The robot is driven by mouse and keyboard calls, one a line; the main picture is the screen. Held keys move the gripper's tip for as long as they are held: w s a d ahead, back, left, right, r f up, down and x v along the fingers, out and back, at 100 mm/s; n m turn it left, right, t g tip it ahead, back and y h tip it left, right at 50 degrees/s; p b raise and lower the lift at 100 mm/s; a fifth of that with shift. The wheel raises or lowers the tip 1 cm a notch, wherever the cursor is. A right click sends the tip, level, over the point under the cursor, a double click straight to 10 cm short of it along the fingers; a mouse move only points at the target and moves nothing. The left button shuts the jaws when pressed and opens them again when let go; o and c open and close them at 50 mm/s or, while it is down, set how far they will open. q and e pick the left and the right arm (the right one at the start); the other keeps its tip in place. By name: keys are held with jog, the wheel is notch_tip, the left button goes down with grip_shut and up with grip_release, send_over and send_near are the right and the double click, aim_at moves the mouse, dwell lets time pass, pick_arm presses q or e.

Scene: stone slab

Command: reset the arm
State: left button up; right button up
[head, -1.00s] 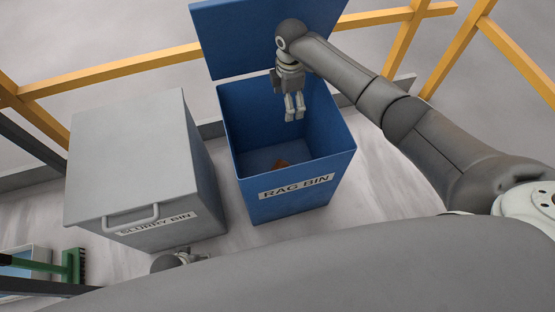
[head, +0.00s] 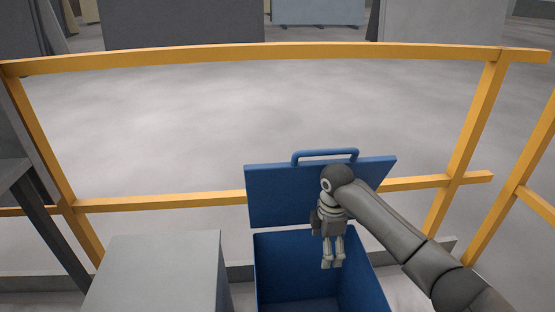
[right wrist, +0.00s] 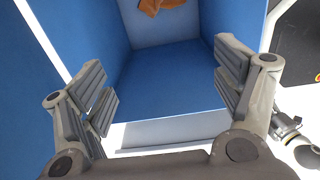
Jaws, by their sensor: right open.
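My right gripper (head: 333,262) hangs pointing down over the mouth of the open blue bin (head: 272,262). Its arm reaches in from the lower right in the head view. In the right wrist view the right gripper (right wrist: 165,90) has its fingers wide apart with nothing between them. An orange-brown rag (right wrist: 160,5) lies in the bin at the top edge of that view, partly cut off. My left gripper does not show clearly in any current view.
The bin's raised blue lid (head: 285,195) with a handle stands behind the gripper. A grey bin (head: 155,270) with its lid shut stands to the left. A yellow railing (head: 150,203) runs behind both bins, with open floor (head: 280,110) beyond.

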jog(key=s+a+f+m+t+y, duration=0.1)
jog(key=s+a+f+m, duration=0.3)
jog(key=s, duration=0.4)
jog(key=s+a+f+m+y, duration=0.1)
jog(key=s+a+f+m, duration=0.15)
jog(key=s+f, duration=0.5)
jog(key=s+d+r+m+t+h, duration=0.1)
jog(key=s+d+r+m, duration=0.3)
jog(key=s, duration=0.5)
jog(key=s+d+r+m+t+h, duration=0.1)
jog(key=s+d+m+t, duration=0.1)
jog(key=s+d+m, duration=0.5)
notch_tip(320, 180, down, 23)
jog(key=s+a+n+g, duration=0.1)
jog(key=g, duration=0.1)
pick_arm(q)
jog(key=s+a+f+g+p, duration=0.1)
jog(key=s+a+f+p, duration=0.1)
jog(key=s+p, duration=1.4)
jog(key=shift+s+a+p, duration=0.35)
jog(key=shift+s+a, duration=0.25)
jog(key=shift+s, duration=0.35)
pick_arm(e)
jog(key=s+d+f, duration=0.1)
jog(key=s, duration=0.8)
jog(key=s+d+f+g, duration=0.1)
jog(key=s, duration=0.8)
jog(key=shift+s+d+f, duration=0.2)
jog(key=shift+d+f, duration=0.1)
jog(key=shift+d, duration=0.1)
